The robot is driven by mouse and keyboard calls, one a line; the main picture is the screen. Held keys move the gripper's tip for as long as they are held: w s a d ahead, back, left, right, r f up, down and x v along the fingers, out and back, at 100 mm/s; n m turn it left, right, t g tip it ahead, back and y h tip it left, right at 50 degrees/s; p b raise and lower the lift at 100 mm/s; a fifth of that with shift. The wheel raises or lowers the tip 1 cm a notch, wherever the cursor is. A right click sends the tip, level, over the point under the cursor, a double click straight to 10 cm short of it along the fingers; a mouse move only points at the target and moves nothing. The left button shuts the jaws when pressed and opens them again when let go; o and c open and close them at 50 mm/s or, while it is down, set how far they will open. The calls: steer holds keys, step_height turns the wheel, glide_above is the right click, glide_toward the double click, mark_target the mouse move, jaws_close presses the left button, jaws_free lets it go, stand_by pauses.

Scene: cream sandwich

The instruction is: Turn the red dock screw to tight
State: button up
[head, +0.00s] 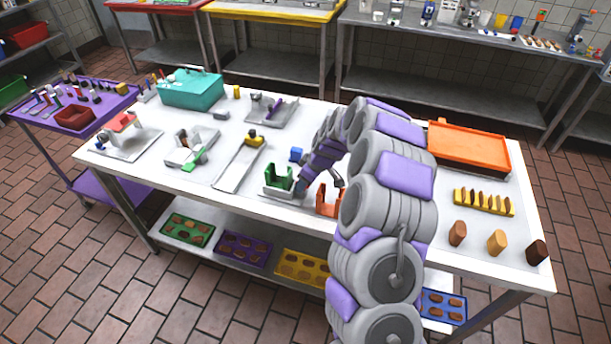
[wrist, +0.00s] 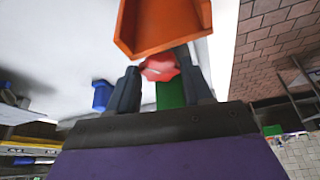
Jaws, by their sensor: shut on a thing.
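The red dock screw (wrist: 160,68) is a small lobed knob in the wrist view. It sits between the two dark fingers of my gripper (wrist: 161,77), which are shut on it. An orange dock (wrist: 165,25) with raised walls is just beyond the screw; part of it also shows in the head view (head: 327,203). A green dock (head: 277,181) stands to its left, and a strip of green shows behind the screw in the wrist view. In the head view my gripper (head: 320,182) points down between the two docks, and the screw cannot be made out there. How tight the screw is cannot be told.
A blue block (head: 296,154) lies on the white table (head: 230,205) behind the green dock. An orange tray (head: 468,146), a yellow rack (head: 484,203) and several brown pieces are at the right. A grey board (head: 237,168) and other fixtures are at the left.

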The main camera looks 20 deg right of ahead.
steer(key=m+p, duration=0.2)
steer(key=m+h+p, duration=0.1)
steer(key=p, duration=0.1)
steer(key=shift+s+a+r+m+t, duration=0.15)
steer(key=shift+r+m+t, duration=0.1)
steer(key=shift+m+t, duration=0.05)
steer(key=m+h+p, duration=0.1)
steer(key=m+p, duration=0.1)
steer(key=p, duration=0.1)
steer(key=shift+a+m, duration=0.1)
steer(key=shift+m, duration=0.3)
steer(key=m+h+p, duration=0.1)
steer(key=m+p, duration=0.1)
steer(key=shift+a+f+p, duration=0.1)
steer(key=shift+p, duration=0.25)
steer(key=shift+a+f+m+h+p, duration=0.1)
steer(key=shift+m+h+p, duration=0.3)
steer(key=shift+m, duration=0.6)
steer(key=shift+w+a+f+m+h+b, duration=0.15)
steer(key=shift+m+h+b, duration=0.25)
steer(key=shift+m+b, duration=1.2)
steer(key=shift+b, duration=0.25)
steer(key=shift+a+m+h+b, duration=0.1)
steer(key=shift+m+h+b, duration=0.2)
